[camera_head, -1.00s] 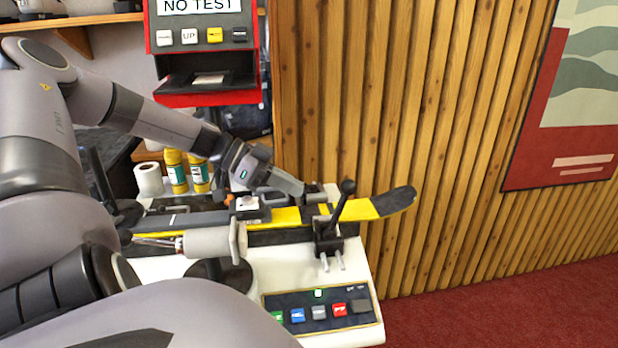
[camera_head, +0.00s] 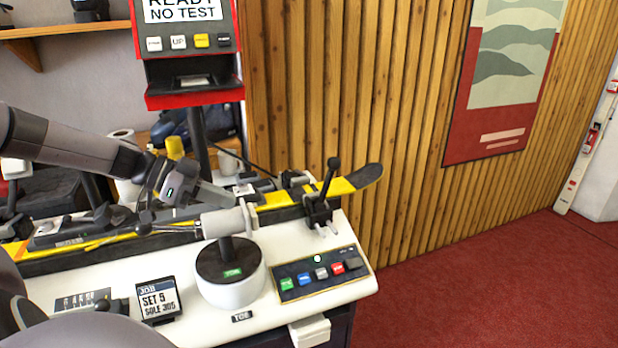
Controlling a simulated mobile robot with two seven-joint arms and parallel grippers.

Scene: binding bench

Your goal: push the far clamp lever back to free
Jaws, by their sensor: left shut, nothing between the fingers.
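A clamp (camera_head: 317,209) with a black ball-knobbed lever (camera_head: 331,176) stands at the right end of the bench. Its lever points up, leaning slightly right. A yellow and black ski (camera_head: 345,185) lies along the bench and through this clamp, its tip raised past the bench end. I cannot tell for certain whether this is the far clamp. My left gripper (camera_head: 229,197) is shut and empty, above the ski, left of the clamp and clear of the lever. A pale cylinder in front partly hides the area below its fingertips. My right gripper is not in view.
A white round pedestal with a pale horizontal cylinder (camera_head: 222,222) stands before the ski. A button panel (camera_head: 319,272) is at the front right, a job display (camera_head: 158,299) at the front left. A red-framed test screen (camera_head: 188,50) rises behind. Slatted wall (camera_head: 380,110) lies beyond.

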